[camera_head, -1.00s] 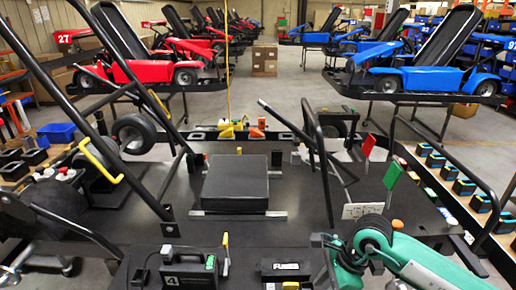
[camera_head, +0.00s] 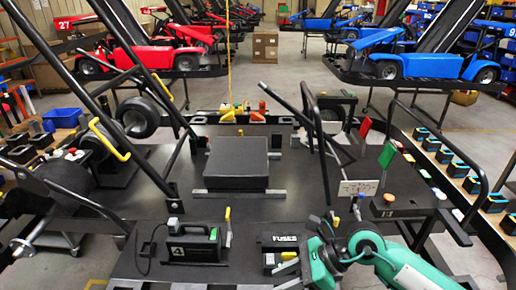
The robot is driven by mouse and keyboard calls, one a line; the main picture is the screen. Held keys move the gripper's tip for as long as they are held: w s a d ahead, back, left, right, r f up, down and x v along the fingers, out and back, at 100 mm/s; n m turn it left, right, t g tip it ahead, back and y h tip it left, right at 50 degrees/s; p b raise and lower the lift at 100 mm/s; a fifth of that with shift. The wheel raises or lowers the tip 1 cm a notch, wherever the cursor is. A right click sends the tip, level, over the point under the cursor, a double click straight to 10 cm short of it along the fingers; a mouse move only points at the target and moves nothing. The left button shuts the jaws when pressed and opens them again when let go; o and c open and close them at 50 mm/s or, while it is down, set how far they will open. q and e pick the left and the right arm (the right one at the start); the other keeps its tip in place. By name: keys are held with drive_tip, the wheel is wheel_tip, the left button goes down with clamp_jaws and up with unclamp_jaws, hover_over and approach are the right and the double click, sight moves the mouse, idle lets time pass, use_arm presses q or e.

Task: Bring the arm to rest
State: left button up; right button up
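My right arm (camera_head: 362,243), green with dark joints, comes in from the lower right. It bends in front of the kart frame and runs down past the bottom edge beside the black FUSES box (camera_head: 283,240). My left arm and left gripper are not in view. I cannot see anything held.
The black kart frame (camera_head: 130,262) fills the foreground, with a padded seat (camera_head: 237,162), a black box marked 4 (camera_head: 192,246), and a red flag (camera_head: 365,127) and green flag (camera_head: 387,154) on the right. Upright bars rise on both sides. Red and blue karts stand behind.

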drive_tip(key=a+r+m+t+y, duration=0.3)
drive_tip(key=a+r+m+y, duration=0.2)
drive_tip(key=r+m+y, duration=0.4)
drive_tip(key=w+d+r+m+t+h, duration=0.1)
drive_tip(key=w+d+r+m+t, duration=0.35)
drive_tip(key=m+t, duration=0.7)
drive_tip(key=w+d+f+m+t+h, duration=0.25)
drive_tip(key=d+m+t+h, duration=0.55)
drive_tip(key=m+h, duration=0.5)
drive_tip(key=s+d+f+m+g+h, duration=0.3)
drive_tip(key=d+f+m+g+h, duration=0.4)
drive_tip(key=f+m, duration=0.4)
drive_tip(key=s+d+f+m+g+y, duration=0.1)
drive_tip(key=s+f+m+g, duration=0.2)
drive_tip(key=s+f+g, duration=0.5)
drive_tip(key=s+d+f+m+g, duration=0.2)
drive_tip(key=s+f+m+g, duration=0.15)
drive_tip(key=s+f, duration=0.75)
drive_tip(key=s+f+g, duration=0.1)
drive_tip(key=s+f, duration=0.2)
drive_tip(key=f, duration=2.7)
drive_tip(key=s+d+f+n+g, duration=0.1)
drive_tip(key=s+d+f, duration=0.2)
drive_tip(key=s+f, duration=1.4)
drive_tip(key=shift+s+f, duration=0.35)
drive_tip(key=shift+s, duration=0.3)
